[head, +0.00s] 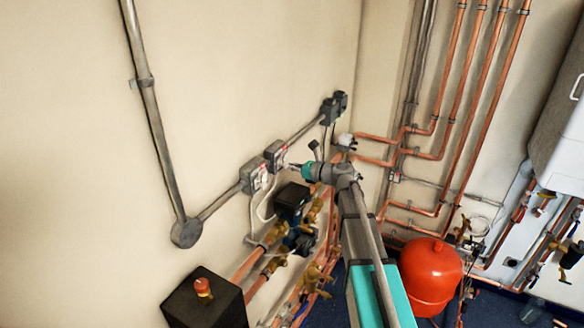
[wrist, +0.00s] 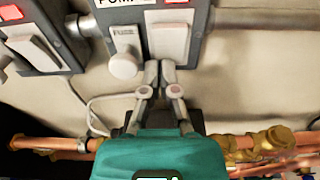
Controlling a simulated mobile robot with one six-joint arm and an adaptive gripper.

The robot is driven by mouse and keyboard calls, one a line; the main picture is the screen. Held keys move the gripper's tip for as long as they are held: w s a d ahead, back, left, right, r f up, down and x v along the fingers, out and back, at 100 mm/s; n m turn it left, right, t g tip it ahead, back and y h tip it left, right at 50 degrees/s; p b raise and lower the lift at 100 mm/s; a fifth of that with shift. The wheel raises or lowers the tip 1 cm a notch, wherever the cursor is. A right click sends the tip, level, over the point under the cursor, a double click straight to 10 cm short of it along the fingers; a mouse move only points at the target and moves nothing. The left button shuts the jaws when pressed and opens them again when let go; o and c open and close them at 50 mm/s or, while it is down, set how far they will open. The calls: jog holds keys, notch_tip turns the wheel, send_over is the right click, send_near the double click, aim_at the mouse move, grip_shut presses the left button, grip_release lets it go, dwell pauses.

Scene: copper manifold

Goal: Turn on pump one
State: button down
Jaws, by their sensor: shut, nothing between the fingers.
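A grey switch box (wrist: 150,58) on the wall carries a label starting "PUMP"; its number is cut off at the top edge. It has a white rocker switch (wrist: 170,42) with a red light (wrist: 178,2) above it, and a white fuse holder (wrist: 125,52) to its left. My gripper (wrist: 160,72) is shut and empty, its fingertips at the lower end of the rocker; I cannot tell whether they touch. In the head view, my gripper (head: 291,166) points at the right box (head: 277,153) of a pair.
A second switch box (wrist: 38,40) with a red light is close on the left. Copper pipes (wrist: 50,144) with brass valves (wrist: 270,140) run below. A black pump (head: 291,198) and a red tank (head: 430,275) stand near my arm.

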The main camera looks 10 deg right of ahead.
jog(key=shift+d, duration=0.2)
jog(key=shift+s+d, duration=0.1)
jog(key=f+b+v, duration=0.1)
jog(key=f+v, duration=0.2)
jog(key=v, duration=1)
jog(key=shift+s+d+b, duration=0.15)
jog(key=shift+d+b, duration=0.1)
jog(key=shift+b, duration=0.1)
jog(key=s+a+f+n+g+h+b, duration=0.35)
jog(key=s+f+n, duration=0.3)
jog(key=f, duration=0.35)
jog(key=s+a+f+n+g+h+b, duration=0.25)
jog(key=s+f+n+b, duration=0.2)
jog(key=f+n, duration=0.35)
jog(key=s+d+f+n+g+h+b, duration=0.2)
jog(key=s+f+n+h+b, duration=0.4)
jog(key=s+f+n, duration=0.4)
notch_tip(320, 180, down, 3)
jog(key=shift+s+d+r+n+g+h, duration=0.15)
jog(key=shift+s+d+n+g+h, duration=0.2)
jog(key=shift+s+g+h, duration=0.5)
